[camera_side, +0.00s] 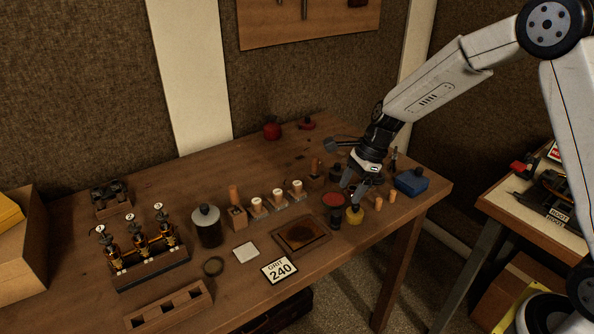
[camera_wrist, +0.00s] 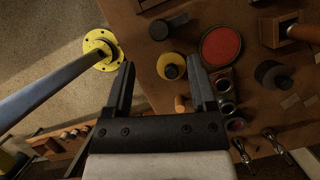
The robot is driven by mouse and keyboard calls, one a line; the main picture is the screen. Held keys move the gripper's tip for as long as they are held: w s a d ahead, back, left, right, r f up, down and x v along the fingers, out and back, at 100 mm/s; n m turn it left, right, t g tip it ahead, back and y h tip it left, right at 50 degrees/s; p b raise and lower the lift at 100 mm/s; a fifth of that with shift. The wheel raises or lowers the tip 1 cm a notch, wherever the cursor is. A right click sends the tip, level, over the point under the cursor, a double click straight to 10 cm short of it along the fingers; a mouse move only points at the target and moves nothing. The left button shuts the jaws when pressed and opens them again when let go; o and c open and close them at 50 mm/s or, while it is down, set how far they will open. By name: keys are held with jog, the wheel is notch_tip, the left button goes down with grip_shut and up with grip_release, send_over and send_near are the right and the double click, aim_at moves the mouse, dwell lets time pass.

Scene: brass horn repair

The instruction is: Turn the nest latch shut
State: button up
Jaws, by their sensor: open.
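I cannot single out the nest latch in either view. A dark rack (camera_side: 150,272) with several upright brass-and-black pieces under round white dials stands at the left of the bench in the side view. A wooden block with slots (camera_side: 170,307) lies in front of it. My gripper (camera_side: 360,190) is far to the right of both, above the right end of the bench. In the wrist view my gripper (camera_wrist: 164,78) is open, with nothing held. A yellow jar with a black knob (camera_wrist: 171,67) shows beyond and between the fingers, apart from them.
A red round pad (camera_side: 333,201), wooden pegs (camera_side: 378,203) and a blue box (camera_side: 411,182) surround the space under my gripper.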

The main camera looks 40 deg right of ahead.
aim_at(338, 212)
jog(key=shift+x, duration=3.9)
grip_shut()
